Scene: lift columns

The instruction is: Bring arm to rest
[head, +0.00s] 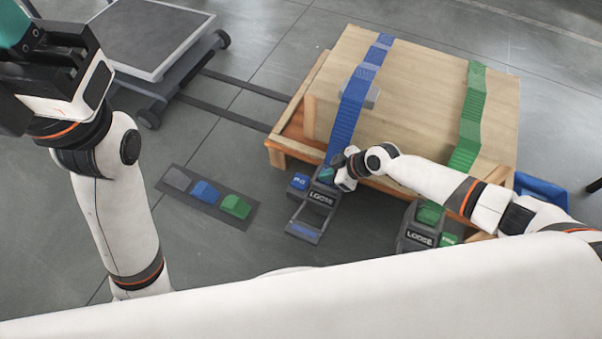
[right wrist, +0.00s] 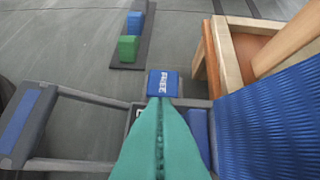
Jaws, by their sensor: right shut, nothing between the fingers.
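My right arm reaches in from the right in the head view. My right gripper (head: 329,173) is at the top of the blue strap's buckle (head: 320,199), which reads LOOSE. In the right wrist view its teal fingers (right wrist: 163,120) are shut together with nothing between them, just in front of a blue labelled block (right wrist: 163,83). Whether they touch the buckle is unclear. My left gripper (head: 14,28) is raised at the upper left, cut off by the picture edge; its opening is hidden.
A wooden crate (head: 420,90) sits on a pallet (head: 283,127) under blue (head: 352,100) and green (head: 472,110) straps. The green buckle (head: 420,239) also reads LOOSE. A dark strip (head: 177,200) with grey, blue and green blocks lies left. A platform cart (head: 145,35) stands behind.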

